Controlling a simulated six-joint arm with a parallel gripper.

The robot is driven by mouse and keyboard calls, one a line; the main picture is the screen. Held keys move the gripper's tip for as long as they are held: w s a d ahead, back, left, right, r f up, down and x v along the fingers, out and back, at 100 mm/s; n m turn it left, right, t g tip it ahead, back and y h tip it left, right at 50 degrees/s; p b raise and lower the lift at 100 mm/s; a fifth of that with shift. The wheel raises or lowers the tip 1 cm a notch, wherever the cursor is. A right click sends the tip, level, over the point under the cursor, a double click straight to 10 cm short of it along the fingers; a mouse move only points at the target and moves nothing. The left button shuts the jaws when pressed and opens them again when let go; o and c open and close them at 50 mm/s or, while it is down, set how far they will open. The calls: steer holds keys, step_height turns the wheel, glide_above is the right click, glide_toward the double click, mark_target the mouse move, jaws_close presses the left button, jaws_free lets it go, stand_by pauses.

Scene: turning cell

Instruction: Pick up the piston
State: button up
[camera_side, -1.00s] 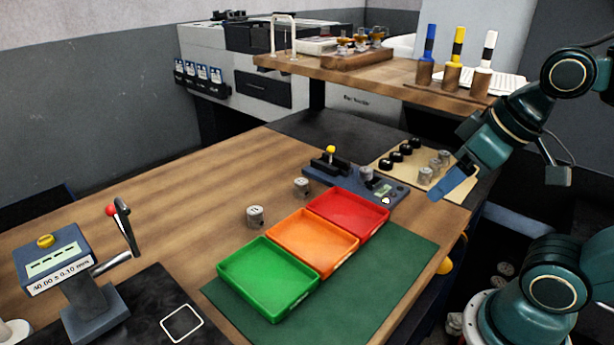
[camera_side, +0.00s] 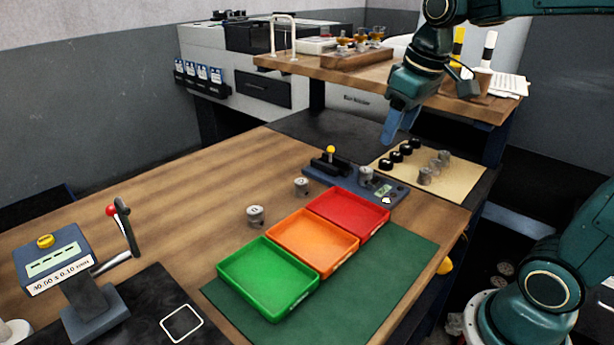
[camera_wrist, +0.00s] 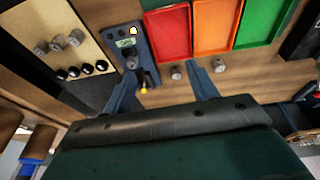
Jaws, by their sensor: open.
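Several grey metal pistons show, and I cannot tell which one the task means. One piston (camera_side: 254,216) stands on the wood beside the trays, and a second piston (camera_side: 301,187) stands behind it. They also show in the wrist view as the nearer-centre piston (camera_wrist: 176,72) and the piston to its right (camera_wrist: 219,65). A third piston (camera_side: 366,174) is on the blue gauge fixture (camera_side: 318,178). More pistons (camera_side: 425,176) stand on the tan board (camera_side: 455,190). My gripper (camera_side: 399,125) is open and empty, high above the bench near the board and fixture. Its two fingers (camera_wrist: 162,80) are spread in the wrist view.
Green (camera_side: 262,304), orange (camera_side: 318,266) and red (camera_side: 352,233) trays are on a green mat (camera_side: 405,260). Black parts (camera_side: 396,157) line the board. A yellow-knobbed lever (camera_side: 330,151) rises from the fixture. A raised shelf (camera_side: 480,103) stands behind.

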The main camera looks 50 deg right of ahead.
steer(key=w+d+f+g, duration=0.2)
steer(key=w+d, duration=0.4)
steer(key=w, duration=0.1)
steer(key=g, duration=0.1)
glide_above(366, 169)
step_height(366, 169, down, 5)
steer(key=shift+y, duration=0.3)
steer(key=shift+s+f, duration=0.15)
steer(key=shift+f, duration=1.9)
steer(key=shift+s+f, duration=0.1)
steer(key=shift+f, duration=1.95)
steer(key=shift+f, duration=0.15)
steer(key=shift+w+a+f, duration=0.1)
steer(key=shift+w+f, duration=0.05)
steer(key=shift+f, duration=2.35)
